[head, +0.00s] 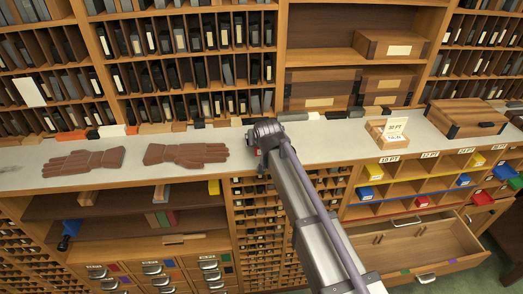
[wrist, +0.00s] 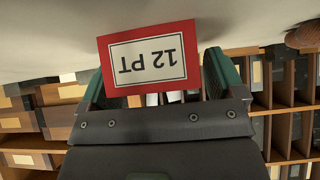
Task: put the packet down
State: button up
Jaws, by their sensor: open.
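The packet (wrist: 149,57) shows in the wrist view as a red-bordered block with a white label reading "12 PT", upside down in the picture. It lies between the two green-edged fingers of my gripper (wrist: 157,82). The fingers are open, one on each side of it; I cannot tell whether either touches it. The pale counter (wrist: 40,35) fills the picture behind the packet; whether the packet rests on it is unclear.
Brown gloves (head: 187,153) lie left on the counter. At right are an open small box (head: 386,138), a wooden case (head: 462,118), and labelled compartments (head: 435,177) with coloured packets. Below them a drawer (head: 420,243) stands open. Shelves of dark blocks rise behind.

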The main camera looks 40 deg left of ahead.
jog(key=shift+f, duration=0.1)
jog(key=c, duration=1.6)
jog(key=shift+o, duration=0.2)
jog(key=shift+s+d+r+p, duration=0.1)
jog(key=shift+r+p, duration=0.5)
jog(key=shift+p, duration=0.2)
notch_tip(320, 180, up, 6)
jog(key=p, duration=0.6)
jog(key=shift+s+d+r, duration=0.1)
jog(key=shift+s+r, duration=0.05)
jog(key=shift+r, duration=0.1)
jog(key=s+d, duration=1.3)
jog(key=s, duration=0.1)
jog(key=shift+f, duration=0.3)
